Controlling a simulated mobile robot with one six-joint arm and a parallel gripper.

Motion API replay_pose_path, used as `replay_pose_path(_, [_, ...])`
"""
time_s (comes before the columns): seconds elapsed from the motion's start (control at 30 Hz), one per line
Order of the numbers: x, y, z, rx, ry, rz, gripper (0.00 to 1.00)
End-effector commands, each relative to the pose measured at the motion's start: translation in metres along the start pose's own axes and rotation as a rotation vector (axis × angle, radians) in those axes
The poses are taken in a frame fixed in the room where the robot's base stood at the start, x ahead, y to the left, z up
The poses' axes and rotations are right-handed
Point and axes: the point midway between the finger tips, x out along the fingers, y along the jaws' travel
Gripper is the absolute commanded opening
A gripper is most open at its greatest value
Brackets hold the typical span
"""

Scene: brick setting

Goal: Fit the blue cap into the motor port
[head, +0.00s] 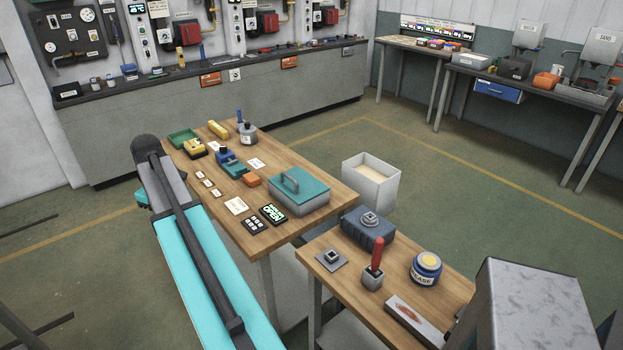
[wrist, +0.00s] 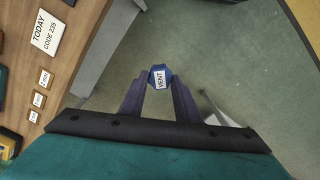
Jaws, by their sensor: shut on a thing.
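My gripper (wrist: 160,88) is shut on a small blue cap (wrist: 161,74) in the wrist view. The cap carries a white label reading VENT and sits between the fingertips, with floor behind it. Neither the gripper nor the cap can be made out in the head view. A dark blue-grey ribbed block (head: 367,236), which looks like the motor, stands on the near small table in the head view. A raised grey square fitting (head: 370,217) is on its top, perhaps the port. The motor does not show in the wrist view.
The small wooden table (head: 330,287) also holds a red-handled tool (head: 377,252), a grease jar (head: 426,267) and a square plate (head: 331,260). A white bin (head: 371,182) stands on the floor behind.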

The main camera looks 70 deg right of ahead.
Motion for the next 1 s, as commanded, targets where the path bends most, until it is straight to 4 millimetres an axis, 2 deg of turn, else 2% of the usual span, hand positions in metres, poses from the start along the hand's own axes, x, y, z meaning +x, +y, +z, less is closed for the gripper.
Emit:
replay_pose_path(0.03, [-0.003, 0.017, 0.008, 0.025, 0.0, 0.0, 0.07])
replay_pose_path(0.1, [-0.004, 0.036, 0.02, 0.054, 0.0, -0.001, 0.07])
replay_pose_path(0.5, [-0.011, 0.14, 0.098, 0.221, 0.001, -0.004, 0.07])
replay_pose_path(0.77, [-0.016, 0.199, 0.16, 0.329, 0.001, -0.006, 0.07])
replay_pose_path(1.0, [-0.02, 0.247, 0.224, 0.429, 0.002, -0.008, 0.07])
